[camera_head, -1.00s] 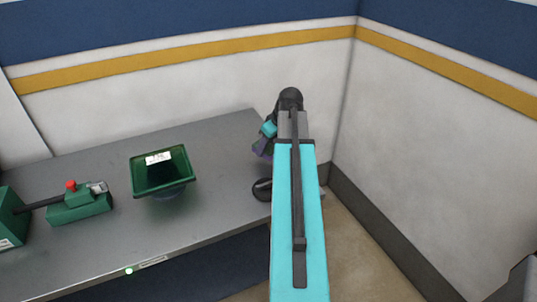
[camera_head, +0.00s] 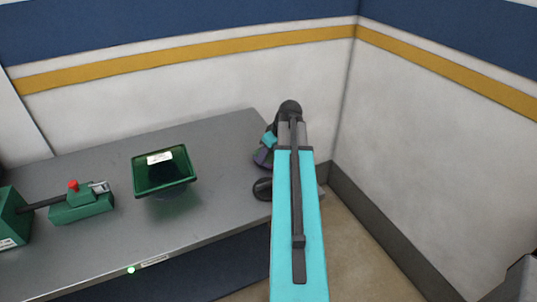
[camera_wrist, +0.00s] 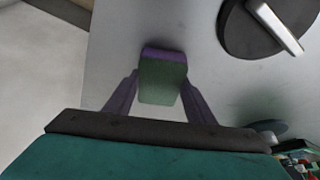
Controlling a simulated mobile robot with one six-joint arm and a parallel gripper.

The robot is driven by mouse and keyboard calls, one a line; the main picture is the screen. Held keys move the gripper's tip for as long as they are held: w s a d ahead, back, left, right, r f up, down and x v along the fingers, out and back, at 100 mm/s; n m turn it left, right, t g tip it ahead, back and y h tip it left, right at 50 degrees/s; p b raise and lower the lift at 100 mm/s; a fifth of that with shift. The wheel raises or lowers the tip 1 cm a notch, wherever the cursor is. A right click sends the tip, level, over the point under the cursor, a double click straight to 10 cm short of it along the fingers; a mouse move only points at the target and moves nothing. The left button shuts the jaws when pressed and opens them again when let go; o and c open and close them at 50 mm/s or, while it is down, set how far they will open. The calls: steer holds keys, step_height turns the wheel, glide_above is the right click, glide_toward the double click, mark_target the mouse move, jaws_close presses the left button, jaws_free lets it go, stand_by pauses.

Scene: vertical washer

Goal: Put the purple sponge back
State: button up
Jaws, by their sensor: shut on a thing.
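The purple sponge (camera_wrist: 162,53) with a green face is between the two purple fingers of my gripper (camera_wrist: 160,92) in the wrist view. My gripper is shut on it. The sponge is over the grey table top; I cannot tell whether it touches the table. In the head view my gripper (camera_head: 264,155) is at the right end of the table, partly hidden by my arm. The sponge cannot be told clearly from the fingers there.
The grey table (camera_head: 225,150) holds a green square container (camera_head: 163,188) and a green device with a red knob (camera_head: 82,205). A dark round thing with a light bar (camera_wrist: 262,30) lies near the sponge. The wall corner is close on the right. The table's back middle is clear.

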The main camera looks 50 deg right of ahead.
steer(key=shift+f, duration=0.15)
steer(key=shift+f, duration=0.2)
steer(key=o, duration=0.9)
steer(key=shift+r, duration=0.15)
steer(key=b+v, duration=0.2)
steer(key=v, duration=1)
steer(key=shift+r+b, duration=0.1)
steer(key=shift+b, duration=0.2)
stand_by(0.5)
